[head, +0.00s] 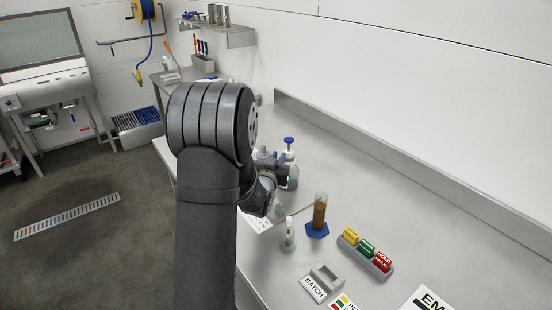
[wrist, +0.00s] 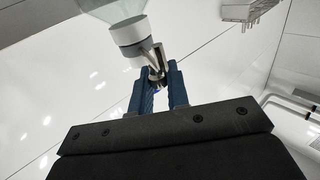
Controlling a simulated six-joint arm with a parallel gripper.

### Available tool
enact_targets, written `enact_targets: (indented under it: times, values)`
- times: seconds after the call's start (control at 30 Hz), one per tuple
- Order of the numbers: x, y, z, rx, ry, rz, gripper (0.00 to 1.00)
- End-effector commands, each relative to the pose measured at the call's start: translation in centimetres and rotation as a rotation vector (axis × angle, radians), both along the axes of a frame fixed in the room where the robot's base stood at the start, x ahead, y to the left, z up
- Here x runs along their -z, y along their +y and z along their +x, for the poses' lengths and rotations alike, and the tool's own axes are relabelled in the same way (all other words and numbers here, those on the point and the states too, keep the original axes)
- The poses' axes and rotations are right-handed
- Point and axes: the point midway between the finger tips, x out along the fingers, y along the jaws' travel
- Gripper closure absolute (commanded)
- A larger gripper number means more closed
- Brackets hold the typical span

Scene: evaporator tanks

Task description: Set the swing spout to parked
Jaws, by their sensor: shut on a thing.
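My gripper (wrist: 160,74) shows two blue fingers in the wrist view, closed on a small shiny metal piece (wrist: 157,58). That piece lies close to the white neck (wrist: 130,36) of a pale, translucent vessel. I cannot tell whether the metal piece is the swing spout, and no parked mark is readable. In the head view my gripper (head: 279,211) is low over the bench, small and partly hidden by my arm. A thin rod runs from near it toward a cylinder of brown liquid (head: 320,212) on a blue base.
A blue-capped bottle (head: 290,165) stands behind my gripper, and a small white-topped container (head: 289,232) in front. A rack of yellow, green and red tags (head: 366,252) and a BATCH holder (head: 314,288) are nearer. The bench's right side is mostly clear beside the wall ledge (head: 400,180).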

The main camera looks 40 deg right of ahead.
Motion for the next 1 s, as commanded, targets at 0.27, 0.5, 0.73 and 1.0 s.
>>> enact_targets:
  times: [0.27,0.5,0.73,1.0]
  values:
    - [-0.19,-0.27,-0.57,-0.077,-0.002,-0.002,1.0]
    - [-0.16,-0.22,-0.57,-0.084,-0.003,0.0,1.0]
    - [-0.13,-0.21,-0.57,-0.084,-0.002,0.0,0.65]
    - [-0.05,-0.13,-0.58,-0.085,0.0,0.001,0.65]
